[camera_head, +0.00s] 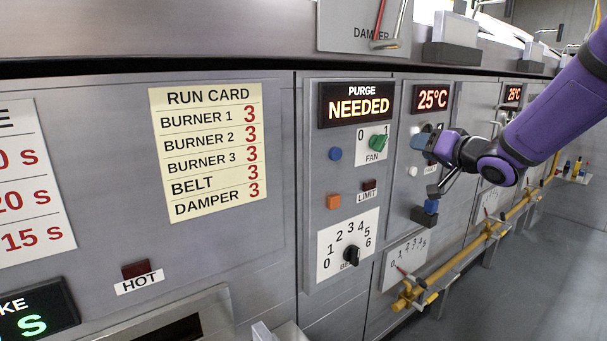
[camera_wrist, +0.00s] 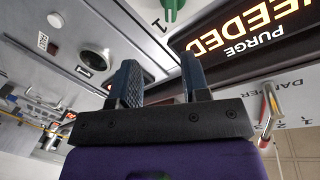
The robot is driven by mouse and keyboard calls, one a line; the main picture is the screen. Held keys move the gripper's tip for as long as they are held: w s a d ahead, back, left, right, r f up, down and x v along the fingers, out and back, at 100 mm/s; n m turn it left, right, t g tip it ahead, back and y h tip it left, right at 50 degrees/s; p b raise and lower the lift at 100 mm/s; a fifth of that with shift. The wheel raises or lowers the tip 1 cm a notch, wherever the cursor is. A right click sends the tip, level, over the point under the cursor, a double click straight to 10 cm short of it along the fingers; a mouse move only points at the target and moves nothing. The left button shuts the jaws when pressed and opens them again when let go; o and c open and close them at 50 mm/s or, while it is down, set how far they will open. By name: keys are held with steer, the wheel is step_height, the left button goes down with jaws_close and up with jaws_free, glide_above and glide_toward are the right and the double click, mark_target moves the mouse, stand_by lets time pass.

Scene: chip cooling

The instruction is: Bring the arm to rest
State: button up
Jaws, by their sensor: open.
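My purple arm (camera_head: 555,112) reaches in from the right in the head view. My gripper (camera_head: 424,141) is in front of the oven's front panel, below the 25°C display (camera_head: 432,97). In the wrist view my gripper (camera_wrist: 160,82) shows two dark, ridged fingers standing apart with nothing between them. The purge display (camera_wrist: 240,35) appears upside down behind the fingers there and reads NEEDED. I cannot tell how far the fingertips are from the panel.
The green fan knob (camera_head: 378,142), a blue button (camera_head: 335,154), an orange button (camera_head: 333,201) and the black belt dial (camera_head: 351,256) are left of my gripper. A yellow gas pipe (camera_head: 465,244) with valves runs below it. The damper lever (camera_head: 385,42) is above. Open floor (camera_head: 530,270) lies at lower right.

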steer(key=s+f+n+g+h, duration=0.1)
steer(key=s+g+h, duration=0.5)
steer(key=s, duration=2.9)
steer(key=f+g, duration=0.1)
steer(key=g, duration=0.3)
steer(key=shift+s+a+n+h, duration=0.15)
steer(key=shift+s+n+h, duration=0.15)
steer(key=shift+h, duration=0.1)
steer(key=shift+w, duration=0.1)
